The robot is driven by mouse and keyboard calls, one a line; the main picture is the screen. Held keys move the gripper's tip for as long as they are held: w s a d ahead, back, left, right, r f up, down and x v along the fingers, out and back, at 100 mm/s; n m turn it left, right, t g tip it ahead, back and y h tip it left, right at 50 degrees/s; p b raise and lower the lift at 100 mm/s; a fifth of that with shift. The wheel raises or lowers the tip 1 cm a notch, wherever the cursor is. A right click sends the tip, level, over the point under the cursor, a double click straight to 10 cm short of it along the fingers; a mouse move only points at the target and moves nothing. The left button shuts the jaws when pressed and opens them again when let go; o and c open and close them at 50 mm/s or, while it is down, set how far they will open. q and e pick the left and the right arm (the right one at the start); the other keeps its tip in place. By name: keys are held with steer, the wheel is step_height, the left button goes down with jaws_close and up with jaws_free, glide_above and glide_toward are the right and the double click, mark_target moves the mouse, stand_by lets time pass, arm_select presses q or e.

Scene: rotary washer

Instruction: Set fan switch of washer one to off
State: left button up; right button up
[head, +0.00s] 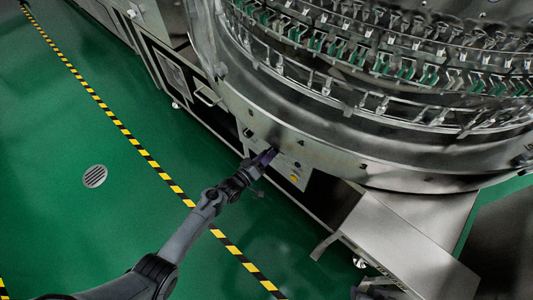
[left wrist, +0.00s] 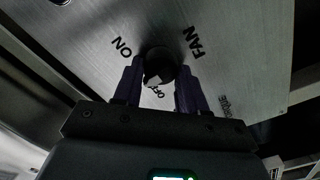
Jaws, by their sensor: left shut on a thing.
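The fan switch (left wrist: 158,66) is a dark round knob on a brushed metal panel (left wrist: 228,84), with "FAN", "ON" and a partly hidden "OFF" lettered around it in the left wrist view. My left gripper (left wrist: 160,84) has its two purple fingers on either side of the knob and is shut on it. In the head view my left gripper (head: 264,157) reaches the lower panel of the large round washer (head: 310,130). The knob itself is hidden behind the fingers there. My right gripper is not in view.
A yellow button (head: 294,178) sits on the panel right of my left gripper. A metal table-like surface (head: 410,235) juts out at the lower right. Green floor (head: 60,190) with a yellow-black stripe (head: 130,140) lies open to the left.

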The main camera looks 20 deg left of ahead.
arm_select(q)
steer(key=shift+f+n+p, duration=0.15)
steer(key=shift+n+p, duration=0.9)
steer(key=shift+n, duration=3.05)
steer(key=o, duration=1)
